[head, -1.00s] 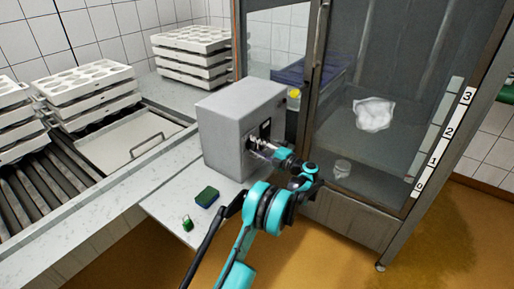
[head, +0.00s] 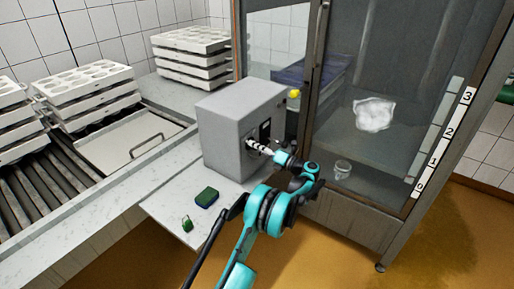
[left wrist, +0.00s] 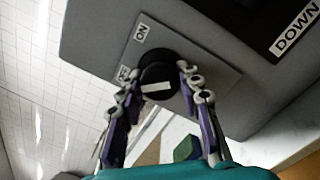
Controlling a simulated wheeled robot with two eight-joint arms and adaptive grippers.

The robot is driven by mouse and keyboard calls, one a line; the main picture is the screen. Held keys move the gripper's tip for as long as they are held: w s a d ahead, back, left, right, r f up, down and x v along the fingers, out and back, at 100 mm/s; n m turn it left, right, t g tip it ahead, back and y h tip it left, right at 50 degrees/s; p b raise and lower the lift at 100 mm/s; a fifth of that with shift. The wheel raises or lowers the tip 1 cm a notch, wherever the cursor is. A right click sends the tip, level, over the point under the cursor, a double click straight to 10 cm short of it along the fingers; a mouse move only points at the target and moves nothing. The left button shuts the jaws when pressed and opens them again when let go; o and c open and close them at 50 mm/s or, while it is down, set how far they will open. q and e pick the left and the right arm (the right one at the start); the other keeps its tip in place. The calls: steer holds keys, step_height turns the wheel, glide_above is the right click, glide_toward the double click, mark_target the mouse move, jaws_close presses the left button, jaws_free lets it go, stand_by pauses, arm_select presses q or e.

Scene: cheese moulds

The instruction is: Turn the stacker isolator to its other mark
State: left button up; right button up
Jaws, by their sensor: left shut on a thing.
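The stacker isolator is a round black knob (left wrist: 158,76) with a white bar on its face, on a grey plate on the side of a grey box (head: 225,135). One label (left wrist: 141,32) beside the knob reads ON. A second label (left wrist: 124,73) is partly hidden by a finger. The white bar lies nearly level in the left wrist view. My left gripper (left wrist: 157,78) is shut on the knob, one finger on each side. In the head view my left gripper (head: 259,148) reaches the box's right face and hides the knob. My right gripper is not in view.
A DOWN label (left wrist: 296,33) is on the box. A green block (head: 207,197) and a small green object (head: 187,224) lie on the bench before it. A glazed cabinet (head: 360,70) stands close right. Stacked white moulds (head: 85,82) are at left.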

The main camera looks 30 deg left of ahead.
arm_select(q)
steer(key=shift+a+r+n, duration=0.1)
steer(key=shift+a+n, duration=0.05)
steer(key=shift+n, duration=0.45)
steer(key=o, duration=1.2)
steer(key=shift+c, duration=0.2)
steer(key=s+d, duration=0.1)
steer(key=d, duration=1.1)
steer(key=shift+f, duration=0.45)
